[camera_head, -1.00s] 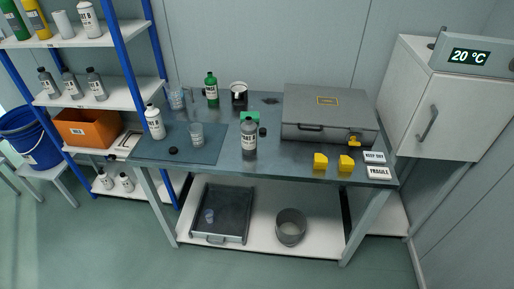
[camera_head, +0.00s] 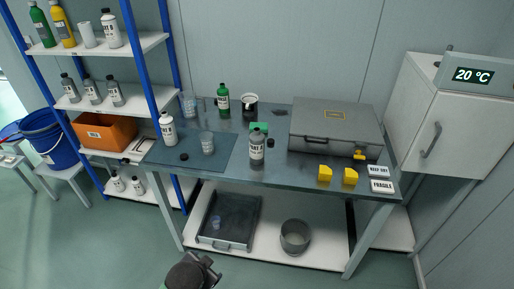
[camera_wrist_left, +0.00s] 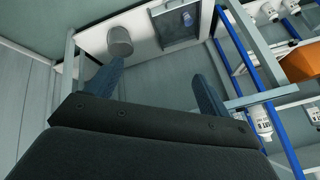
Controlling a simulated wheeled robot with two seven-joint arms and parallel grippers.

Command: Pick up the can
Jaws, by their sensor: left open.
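No object is clearly labelled as the can. A grey open-topped cylindrical container (camera_head: 295,237) stands upright on the white lower shelf of the workbench. It also shows in the left wrist view (camera_wrist_left: 119,41), beyond the fingers. A smaller dark and white can-like container (camera_head: 249,105) stands at the back of the bench top. My left gripper (camera_head: 208,265) is at the bottom of the head view, in front of the bench and apart from both. In the left wrist view its two fingers (camera_wrist_left: 157,88) are spread with nothing between them. My right gripper is not in view.
A dark tray (camera_head: 247,245) lies on the lower shelf left of the grey container. The bench top (camera_head: 290,167) holds several bottles, beakers, yellow blocks and a grey case (camera_head: 335,125). A blue-post rack (camera_head: 147,100) stands left. The floor in front is clear.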

